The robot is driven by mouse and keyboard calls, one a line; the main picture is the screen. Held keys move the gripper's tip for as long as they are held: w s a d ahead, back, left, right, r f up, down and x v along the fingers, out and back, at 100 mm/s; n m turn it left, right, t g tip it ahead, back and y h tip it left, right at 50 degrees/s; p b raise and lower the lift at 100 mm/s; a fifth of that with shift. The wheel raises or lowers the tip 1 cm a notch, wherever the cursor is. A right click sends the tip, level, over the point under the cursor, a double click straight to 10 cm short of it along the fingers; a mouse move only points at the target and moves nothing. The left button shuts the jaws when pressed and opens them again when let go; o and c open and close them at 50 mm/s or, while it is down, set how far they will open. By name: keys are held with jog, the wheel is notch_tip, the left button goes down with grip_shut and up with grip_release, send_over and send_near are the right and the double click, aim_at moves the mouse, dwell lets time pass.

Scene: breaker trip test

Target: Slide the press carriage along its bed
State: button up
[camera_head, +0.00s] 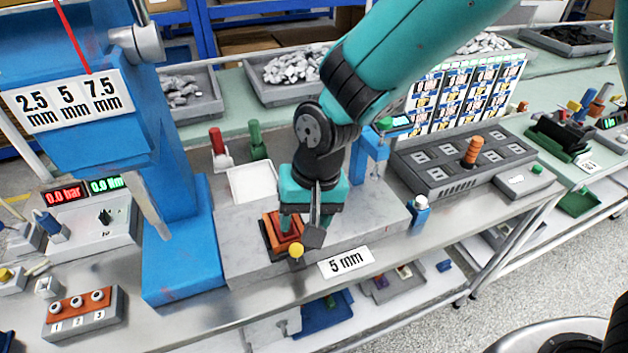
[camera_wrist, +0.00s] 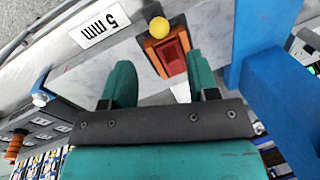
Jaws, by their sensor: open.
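The press carriage, an orange block with a red recess (camera_head: 283,228) and a dark base, sits on the pale grey bed (camera_head: 245,262). A yellow ball knob (camera_head: 296,251) is at its front. In the wrist view the carriage (camera_wrist: 165,55) and its yellow knob (camera_wrist: 158,27) lie just beyond the fingertips. My gripper (camera_head: 303,222) is over the carriage and partly hides it. In the wrist view its green fingers (camera_wrist: 162,78) are apart, with nothing seen between their tips. I cannot tell whether a finger touches the carriage.
The blue press column (camera_head: 178,245) stands left of the bed. A "5 mm" label (camera_head: 346,262) is at the front edge. A white tray (camera_head: 252,183) lies behind the carriage; a grey socket panel (camera_head: 455,160) is to the right. The bed between carriage and column looks clear.

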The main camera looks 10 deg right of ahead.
notch_tip(320, 180, up, 9)
jog(key=d, duration=0.2)
jog(key=shift+r+b, duration=0.2)
jog(key=shift+b, duration=0.2)
